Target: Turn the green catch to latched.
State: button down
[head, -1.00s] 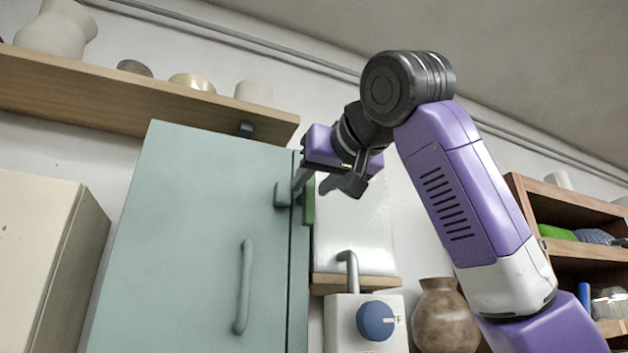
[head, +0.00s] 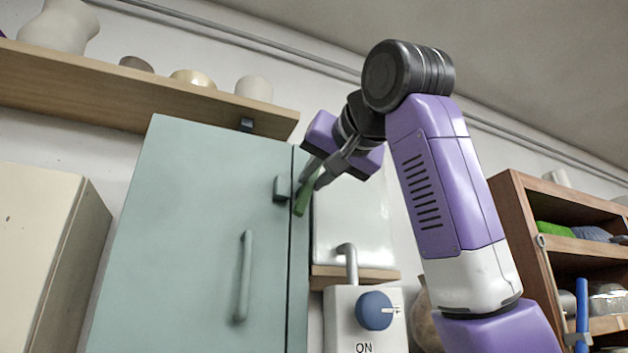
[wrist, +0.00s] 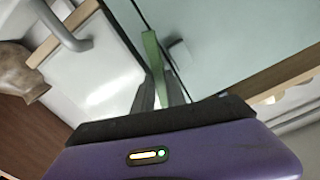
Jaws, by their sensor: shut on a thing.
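The green catch (head: 302,203) is a short bar near the right edge of the pale green cabinet door (head: 195,240). It is tilted in the head view, its lower end leaning left. A small grey-green block (head: 282,189) sits on the door just left of it. My gripper (head: 315,178) is shut on the catch's upper part, which the fingers partly hide. In the wrist view the catch (wrist: 153,50) stands out from between my fingers (wrist: 160,92), with the block (wrist: 181,54) beside it, apart from it.
A door handle (head: 244,277) is lower on the door. A white box with a blue knob (head: 374,311) and a grey bent pipe (head: 348,262) stand below right. A shelf with pots (head: 130,98) hangs above. A wooden shelf unit (head: 520,235) stands at right.

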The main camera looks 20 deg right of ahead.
jog(key=m+b, duration=0.1)
jog(key=m, duration=0.2)
jog(key=shift+d+f+m, duration=0.1)
jog(key=shift+m, duration=0.3)
jog(key=m, duration=0.3)
jog(key=shift+d+f+m, duration=0.1)
jog(key=shift+d+m, duration=0.05)
jog(key=shift+m, duration=0.15)
jog(key=shift+d+f+m, duration=0.1)
jog(key=shift+f+m, duration=0.1)
jog(key=shift+m, duration=1.5)
jog(key=shift+d+f+m, duration=0.1)
jog(key=shift+f+m, duration=0.05)
jog(key=shift+m, duration=1.55)
jog(key=c, duration=1.4)
grip_release()
jog(key=shift+d, duration=0.1)
jog(key=shift+o, duration=0.2)
jog(key=shift+s, duration=0.15)
